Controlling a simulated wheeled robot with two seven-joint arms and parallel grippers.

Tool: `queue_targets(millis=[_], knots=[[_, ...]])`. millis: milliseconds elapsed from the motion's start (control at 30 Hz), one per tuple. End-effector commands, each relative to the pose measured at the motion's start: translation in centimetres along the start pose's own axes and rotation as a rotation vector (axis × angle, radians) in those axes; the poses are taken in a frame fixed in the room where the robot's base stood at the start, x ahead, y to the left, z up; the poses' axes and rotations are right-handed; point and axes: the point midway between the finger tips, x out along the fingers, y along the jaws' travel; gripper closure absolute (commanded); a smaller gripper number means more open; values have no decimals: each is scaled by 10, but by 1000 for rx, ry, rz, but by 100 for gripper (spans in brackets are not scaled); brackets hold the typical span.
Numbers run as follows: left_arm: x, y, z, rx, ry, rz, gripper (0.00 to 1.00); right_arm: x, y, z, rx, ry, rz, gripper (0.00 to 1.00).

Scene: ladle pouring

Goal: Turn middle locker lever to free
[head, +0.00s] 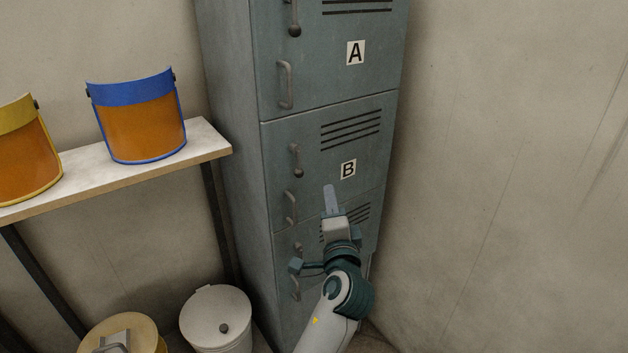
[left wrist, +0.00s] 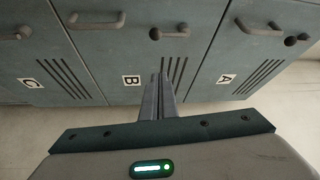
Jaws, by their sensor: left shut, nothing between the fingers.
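The middle locker door (head: 308,143) is grey-green and carries a white label B. Its lever (head: 296,160) is a grey bar with a ball end pointing down, at the door's left side. The lever also shows in the left wrist view (left wrist: 172,33), ball end to the left. Below it is a pull handle (head: 290,207). My left gripper (head: 330,188) is shut and empty, in front of the lower part of the door, right of the lever and apart from it. Its fingers show in the left wrist view (left wrist: 159,94). My right gripper is out of view.
Locker A (head: 336,75) is above, and locker C (left wrist: 40,72) is below, partly hidden by my arm. A shelf (head: 211,145) with blue (head: 141,117) and yellow (head: 24,155) visors stands left. A white bin (head: 215,320) and tan-lidded container (head: 118,329) are below. Bare wall is right.

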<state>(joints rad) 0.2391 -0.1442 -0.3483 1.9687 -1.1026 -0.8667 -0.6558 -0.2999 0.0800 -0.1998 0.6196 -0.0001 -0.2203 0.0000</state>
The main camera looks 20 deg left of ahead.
Motion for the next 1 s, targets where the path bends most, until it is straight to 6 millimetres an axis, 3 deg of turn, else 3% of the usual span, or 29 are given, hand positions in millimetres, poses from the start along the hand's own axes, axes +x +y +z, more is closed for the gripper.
queue_targets(millis=[267, 833, 1000], knots=[[17, -2, -1, 3, 0, -1, 100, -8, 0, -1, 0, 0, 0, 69], [102, -3, 0, 2, -1, 0, 100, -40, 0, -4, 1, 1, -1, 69], [94, -2, 20, 2, 0, 1, 100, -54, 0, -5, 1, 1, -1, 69]])
